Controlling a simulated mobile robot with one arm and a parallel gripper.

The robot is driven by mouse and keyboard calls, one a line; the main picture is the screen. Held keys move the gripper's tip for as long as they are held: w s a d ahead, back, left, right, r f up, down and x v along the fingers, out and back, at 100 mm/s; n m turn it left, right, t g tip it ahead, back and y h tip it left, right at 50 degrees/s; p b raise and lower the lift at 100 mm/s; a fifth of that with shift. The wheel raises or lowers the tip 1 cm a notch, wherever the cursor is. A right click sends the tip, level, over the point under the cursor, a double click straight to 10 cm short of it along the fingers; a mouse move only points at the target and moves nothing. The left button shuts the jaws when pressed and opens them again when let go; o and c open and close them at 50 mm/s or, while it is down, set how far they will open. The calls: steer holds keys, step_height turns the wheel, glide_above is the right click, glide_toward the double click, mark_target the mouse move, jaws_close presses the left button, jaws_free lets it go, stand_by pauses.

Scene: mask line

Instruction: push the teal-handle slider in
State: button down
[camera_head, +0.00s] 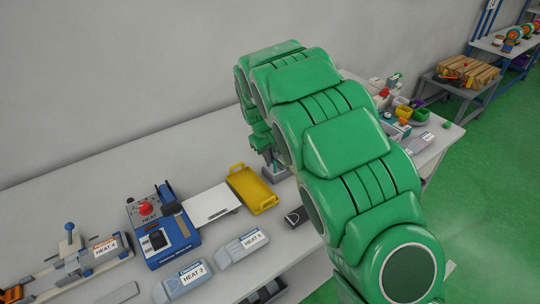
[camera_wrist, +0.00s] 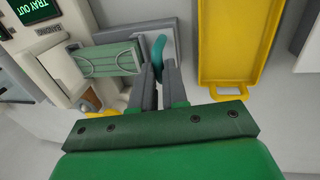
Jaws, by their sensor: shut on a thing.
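In the wrist view the teal handle (camera_wrist: 158,50) stands up at the end of a grey slider plate (camera_wrist: 120,32). My gripper (camera_wrist: 160,68) has its two grey fingers close around the lower part of the handle and is shut on it. A stack of green masks (camera_wrist: 108,60) lies left of the handle, beside a pale machine (camera_wrist: 58,64) with a lit display (camera_wrist: 32,10) reading TRAY OUT. In the head view my green arm hides the handle and most of the machine.
A yellow tray (camera_wrist: 236,88) lies right of my gripper with a gap between; it also shows in the head view (camera_head: 252,190). A blue heat sealer (camera_head: 163,235) and grey HEAT boxes (camera_head: 243,247) stand on the grey table. Small items (camera_head: 402,108) crowd the far right.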

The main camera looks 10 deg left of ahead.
steer(key=w+d, duration=0.5)
steer(key=shift+w+d, duration=0.35)
steer(key=shift+d, duration=0.05)
steer(key=c, duration=1.3)
jaws_free()
steer(key=shift+o, duration=0.7)
steer(key=shift+a+r, duration=0.1)
step_height(320, 180, up, 8)
steer(key=s, duration=0.1)
steer(key=shift+a+f, duration=0.25)
steer(key=shift+a, duration=0.2)
steer(key=shift+s, duration=0.1)
